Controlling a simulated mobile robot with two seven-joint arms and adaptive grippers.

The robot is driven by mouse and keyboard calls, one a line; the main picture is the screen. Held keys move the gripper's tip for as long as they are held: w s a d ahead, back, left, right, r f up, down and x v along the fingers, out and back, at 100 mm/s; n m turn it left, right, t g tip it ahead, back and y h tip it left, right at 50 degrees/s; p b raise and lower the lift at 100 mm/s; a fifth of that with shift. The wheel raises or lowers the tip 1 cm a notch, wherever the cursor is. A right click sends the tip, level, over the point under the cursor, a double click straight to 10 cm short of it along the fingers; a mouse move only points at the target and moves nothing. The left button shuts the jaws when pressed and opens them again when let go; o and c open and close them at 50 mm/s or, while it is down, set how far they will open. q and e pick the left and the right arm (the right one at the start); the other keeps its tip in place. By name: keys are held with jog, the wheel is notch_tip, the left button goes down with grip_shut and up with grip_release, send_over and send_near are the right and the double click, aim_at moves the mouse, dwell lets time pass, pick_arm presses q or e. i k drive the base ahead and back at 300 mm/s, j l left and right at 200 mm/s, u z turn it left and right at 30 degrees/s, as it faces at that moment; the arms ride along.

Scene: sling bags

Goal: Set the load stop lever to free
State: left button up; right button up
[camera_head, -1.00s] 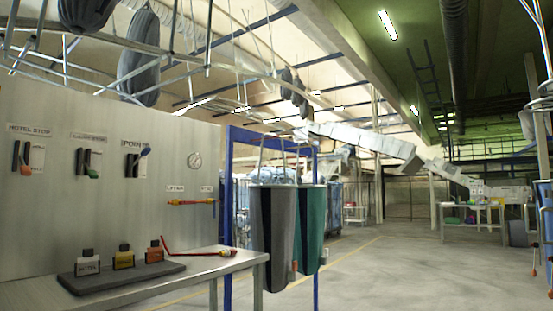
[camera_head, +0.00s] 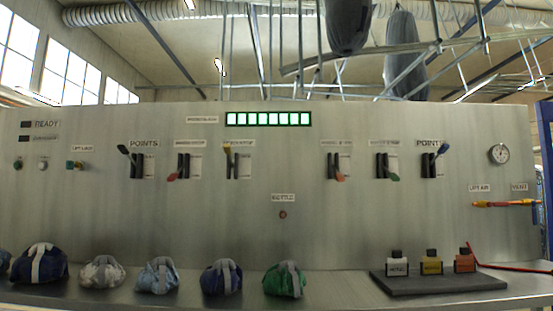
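A grey metal panel (camera_head: 300,235) carries a row of levers in black slots. Their labels are mostly too small to read, so I cannot tell for sure which one is the load stop lever. A yellow-tipped lever (camera_head: 228,147) left of the middle stands up, under a label that seems to end in STOP. A red-tipped lever (camera_head: 173,176) to its left is down. To the right, an orange-tipped lever (camera_head: 340,177) and a green-tipped lever (camera_head: 394,177) are down. Neither of my grippers is in view.
A metal shelf (camera_head: 335,290) below holds several tied bundles, including a green one (camera_head: 285,280). A dark tray (camera_head: 437,283) with three tagged blocks is at right. Grey bags hang overhead.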

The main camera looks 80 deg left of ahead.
aim_at(227, 150)
jog(key=u, duration=2.85)
jog(key=i+z, duration=0.2)
jog(key=i+j, duration=0.05)
